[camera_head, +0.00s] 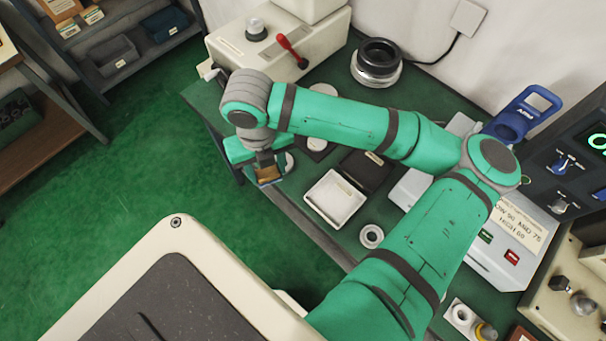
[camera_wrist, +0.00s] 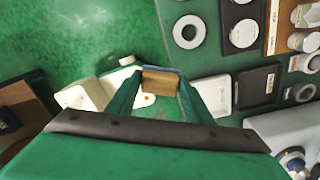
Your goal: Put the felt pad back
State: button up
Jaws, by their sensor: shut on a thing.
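My gripper (camera_head: 268,170) is over the left end of the green bench, near its front edge. It is shut on a small tan-brown piece with a blue edge, which appears to be the felt pad (camera_head: 268,175). In the wrist view the pad (camera_wrist: 160,82) sits between the two green fingers of my gripper (camera_wrist: 158,92). A white surface with a small orange spot (camera_wrist: 147,98) shows just under and beside it. I cannot tell whether the pad touches anything below.
A white tray (camera_head: 348,191) and a dark tray (camera_head: 377,166) lie right of my gripper. A loose ring (camera_head: 371,236) lies near the front edge. A cream press with a red lever (camera_head: 290,47) and a dark-topped ring stack (camera_head: 377,65) stand behind. Floor lies left of the bench.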

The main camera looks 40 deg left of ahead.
send_over(301, 183)
jog(key=f, duration=0.7)
jog(key=shift+s+f, duration=0.2)
jog(key=shift+f, duration=0.05)
jog(key=shift+w+f, duration=0.2)
jog(key=shift+f, duration=1.5)
jog(key=shift+f, duration=0.15)
jog(key=o, duration=1)
notch_tip(301, 183, up, 12)
jog(key=shift+r, duration=0.2)
